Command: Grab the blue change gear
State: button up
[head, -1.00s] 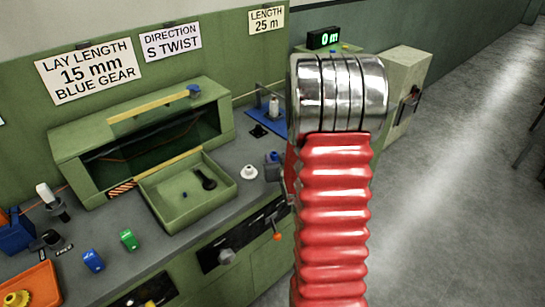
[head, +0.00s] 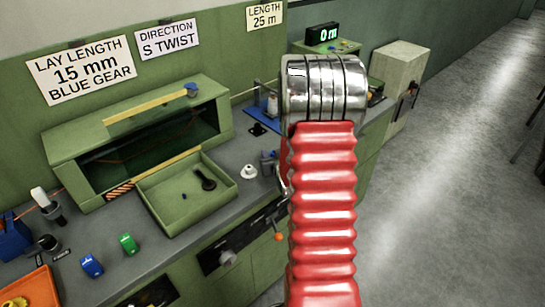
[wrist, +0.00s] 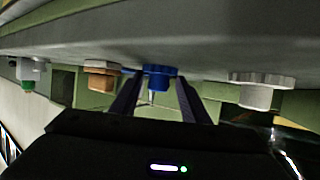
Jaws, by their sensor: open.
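A blue gear-like piece (wrist: 158,71) with a thin pale pin shows in the wrist view, at the edge of a grey surface. My gripper (wrist: 157,92) is open, its two dark fingers pointing toward the blue piece, one on each side in the picture. I cannot tell whether they touch it. In the head view my red arm hides the gripper. The sign "LAY LENGTH 15 mm BLUE GEAR" (head: 82,69) is on the wall.
In the wrist view, a white gear-like piece (wrist: 262,90) is to the right, an orange-brown one (wrist: 102,76) to the left. In the head view, a green tray (head: 187,217) and blue block (head: 91,265) are on the bench. Open floor (head: 450,190) lies right.

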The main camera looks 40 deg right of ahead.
jog(key=shift+s+d, duration=0.1)
dwell(0.3)
jog(key=shift+c, duration=0.7)
jog(key=shift+f, duration=0.1)
grip_shut()
